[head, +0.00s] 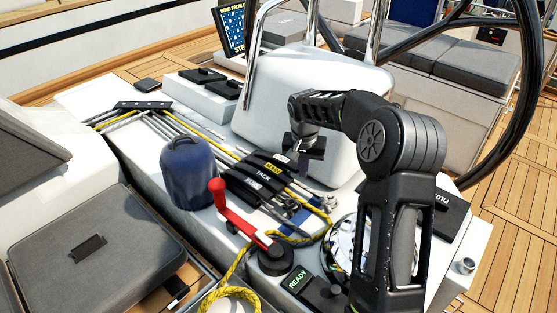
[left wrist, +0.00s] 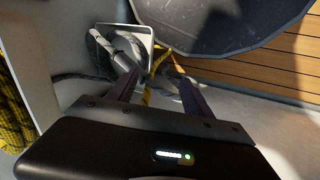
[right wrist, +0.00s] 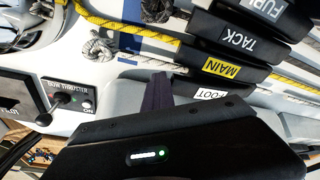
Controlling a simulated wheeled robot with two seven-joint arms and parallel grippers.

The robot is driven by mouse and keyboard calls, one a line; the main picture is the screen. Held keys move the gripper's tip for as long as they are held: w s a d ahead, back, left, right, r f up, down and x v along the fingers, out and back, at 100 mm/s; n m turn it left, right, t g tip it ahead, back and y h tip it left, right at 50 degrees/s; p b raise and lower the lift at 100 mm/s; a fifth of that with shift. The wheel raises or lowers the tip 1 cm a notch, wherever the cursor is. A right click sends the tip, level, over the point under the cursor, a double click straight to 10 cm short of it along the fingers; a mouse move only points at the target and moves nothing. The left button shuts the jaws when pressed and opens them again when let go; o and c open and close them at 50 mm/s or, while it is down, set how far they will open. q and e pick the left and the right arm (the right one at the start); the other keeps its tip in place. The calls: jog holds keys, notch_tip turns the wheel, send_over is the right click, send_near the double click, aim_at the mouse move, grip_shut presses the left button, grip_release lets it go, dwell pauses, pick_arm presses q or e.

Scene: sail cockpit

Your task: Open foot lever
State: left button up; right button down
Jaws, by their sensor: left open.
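The foot lever (head: 283,158) is the black clutch handle with a white label at the far end of the lever row in the head view. Its FOOT label shows in the right wrist view (right wrist: 211,94), partly cut off by my gripper body. My right gripper (head: 306,165) points down beside this handle. Its dark fingers (right wrist: 158,90) look closed together, next to the handle's end; contact cannot be told. My left gripper (left wrist: 160,92) is outside the head view. It is open, its fingers apart in front of some rope.
The MAIN (right wrist: 222,68) and TACK (right wrist: 238,40) levers lie beside the foot lever. A blue covered winch (head: 188,172), a red winch handle (head: 232,212) and yellow rope (head: 300,239) are near. The white pedestal (head: 330,105) and black wheel (head: 510,110) stand behind.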

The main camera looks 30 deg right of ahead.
jog(key=shift+w+a+r, duration=0.1)
jog(key=shift+w+r, duration=0.1)
jog(key=shift+w, duration=0.1)
